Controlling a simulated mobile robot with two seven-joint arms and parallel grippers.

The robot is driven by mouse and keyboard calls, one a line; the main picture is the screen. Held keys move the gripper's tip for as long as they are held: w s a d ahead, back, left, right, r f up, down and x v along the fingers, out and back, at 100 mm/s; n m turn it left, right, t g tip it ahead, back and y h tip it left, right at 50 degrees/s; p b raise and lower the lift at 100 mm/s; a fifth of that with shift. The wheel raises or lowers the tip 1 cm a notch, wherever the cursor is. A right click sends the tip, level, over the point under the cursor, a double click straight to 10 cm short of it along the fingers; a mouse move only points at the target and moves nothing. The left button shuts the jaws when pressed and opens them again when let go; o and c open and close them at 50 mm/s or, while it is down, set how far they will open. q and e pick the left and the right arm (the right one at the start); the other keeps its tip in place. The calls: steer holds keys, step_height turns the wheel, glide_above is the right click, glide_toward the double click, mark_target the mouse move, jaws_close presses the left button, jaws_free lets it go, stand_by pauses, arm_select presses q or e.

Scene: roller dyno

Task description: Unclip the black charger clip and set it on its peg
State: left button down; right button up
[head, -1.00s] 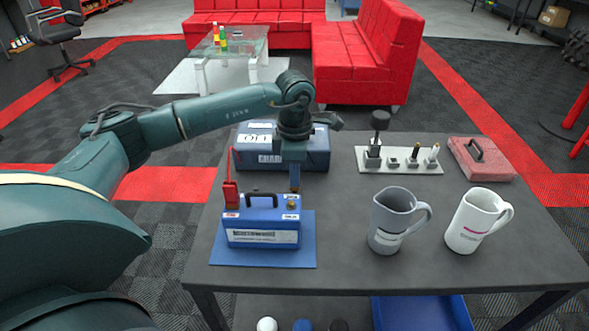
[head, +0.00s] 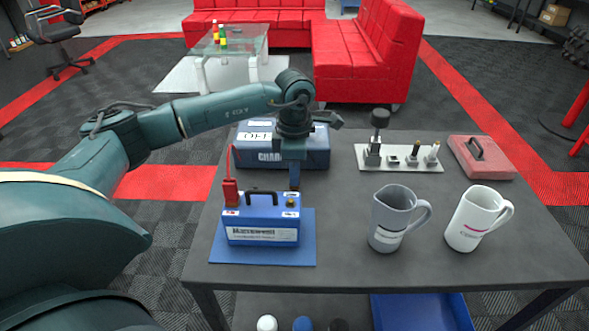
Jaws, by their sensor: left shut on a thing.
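A blue battery (head: 262,219) with a black handle stands upright on a blue mat (head: 222,254) at the left front of the table. A red clip (head: 231,191) sits on its left terminal. Its right terminal (head: 291,202) shows bare brass. My left gripper (head: 294,184) points down just above and behind that terminal, shut on what seems to be the black charger clip, mostly hidden by the fingers. The dark blue charger (head: 255,157) stands behind, partly covered by my arm. I cannot tell which post is the clip's peg. My right gripper is not in view.
A light plate (head: 431,168) at the back holds a black-topped tool (head: 379,135) and several small fittings. A red case (head: 483,163) lies right of it. A grey jug (head: 390,220) and a white jug (head: 469,222) stand at the front right. The table's middle is free.

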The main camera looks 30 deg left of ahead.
arm_select(q)
steer(key=shift+f, duration=0.1)
steer(key=shift+f, duration=0.25)
stand_by(0.3)
steer(key=shift+f+b, duration=0.25)
steer(key=shift+b, duration=0.15)
stand_by(0.7)
steer(key=c, duration=1.3)
jaws_free()
